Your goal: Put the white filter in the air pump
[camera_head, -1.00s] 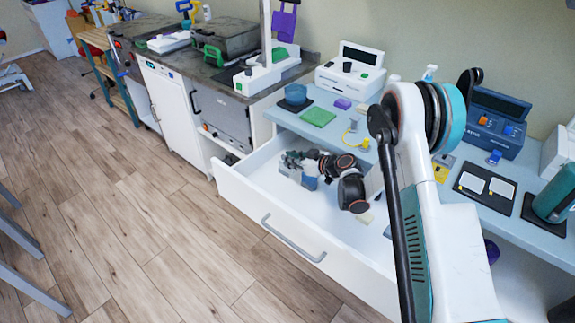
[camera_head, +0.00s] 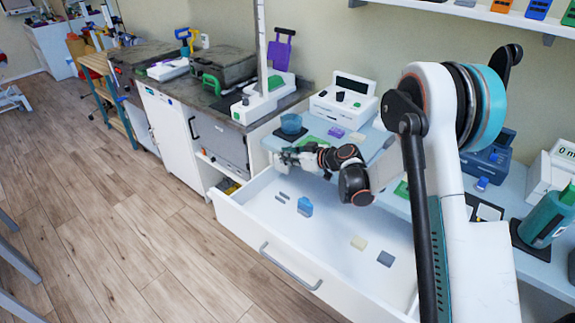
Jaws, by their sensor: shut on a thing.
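My gripper (camera_head: 284,159) is above the back left of the open drawer, near the front edge of the blue-grey worktop. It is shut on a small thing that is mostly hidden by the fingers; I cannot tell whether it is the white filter. In the drawer (camera_head: 256,222) lie a blue piece (camera_head: 305,206), a cream block (camera_head: 359,243), a grey block (camera_head: 386,259) and small grey pieces (camera_head: 283,197). I cannot tell for sure which device is the air pump. A white device with a dark display (camera_head: 345,98) stands at the back of the worktop.
A dark blue device (camera_head: 487,163) stands at the right, partly behind my arm. A green bottle (camera_head: 549,215) is at the far right. The floor left of the drawer is clear.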

